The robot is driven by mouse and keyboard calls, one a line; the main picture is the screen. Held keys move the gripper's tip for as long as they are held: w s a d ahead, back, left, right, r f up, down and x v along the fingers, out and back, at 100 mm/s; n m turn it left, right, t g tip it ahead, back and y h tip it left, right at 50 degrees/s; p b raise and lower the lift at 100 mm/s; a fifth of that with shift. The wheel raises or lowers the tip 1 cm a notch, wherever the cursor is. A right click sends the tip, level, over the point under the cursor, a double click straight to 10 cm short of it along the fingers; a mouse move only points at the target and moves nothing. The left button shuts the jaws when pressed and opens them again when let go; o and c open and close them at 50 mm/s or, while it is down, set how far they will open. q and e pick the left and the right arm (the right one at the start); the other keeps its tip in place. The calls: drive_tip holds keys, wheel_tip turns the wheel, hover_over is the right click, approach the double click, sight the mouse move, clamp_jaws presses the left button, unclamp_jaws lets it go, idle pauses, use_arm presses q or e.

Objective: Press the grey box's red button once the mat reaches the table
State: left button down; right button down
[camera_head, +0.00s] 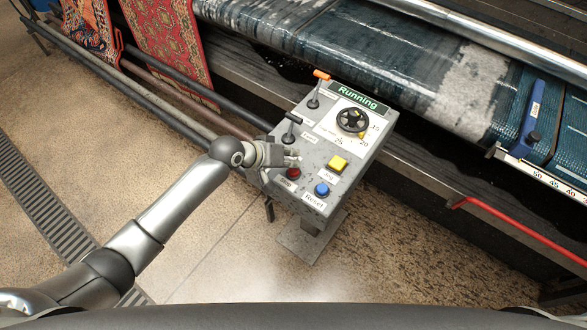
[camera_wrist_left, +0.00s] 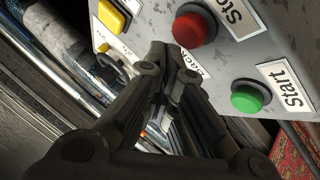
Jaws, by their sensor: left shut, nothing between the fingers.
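The grey box (camera_head: 335,165) stands on a post in front of the machine, and its display (camera_head: 358,96) reads "Running". Its red button (camera_head: 293,173), labelled Stop, also shows large in the left wrist view (camera_wrist_left: 194,25). My left gripper (camera_head: 291,158) is shut and empty, just over the panel by the red button. In the left wrist view its fingertips (camera_wrist_left: 172,55) show close below the red button; I cannot tell whether they touch the panel. A dark teal, foam-streaked surface (camera_head: 385,60) lies on the machine; I cannot tell mat from bed. My right gripper is out of view.
A green Start button (camera_wrist_left: 250,97) sits near the red one. The panel also has a yellow button (camera_head: 338,163), a blue button (camera_head: 321,189), a black dial (camera_head: 352,121) and levers (camera_head: 291,127). Red patterned rugs (camera_head: 168,45) hang at the back left. The floor in front is clear.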

use_arm(q)
drive_tip(key=shift+f, duration=0.15)
idle(0.7)
drive_tip(key=shift+f, duration=0.3)
drive_tip(key=shift+f+b, duration=0.4)
drive_tip(key=shift+f, duration=0.15)
idle(0.6)
drive_tip(key=shift+s, duration=0.1)
drive_tip(key=shift+r+p, duration=1)
drive_tip(key=shift+p, duration=0.05)
wheel_tip(320, 180, up, 5)
drive_tip(key=p, duration=0.5)
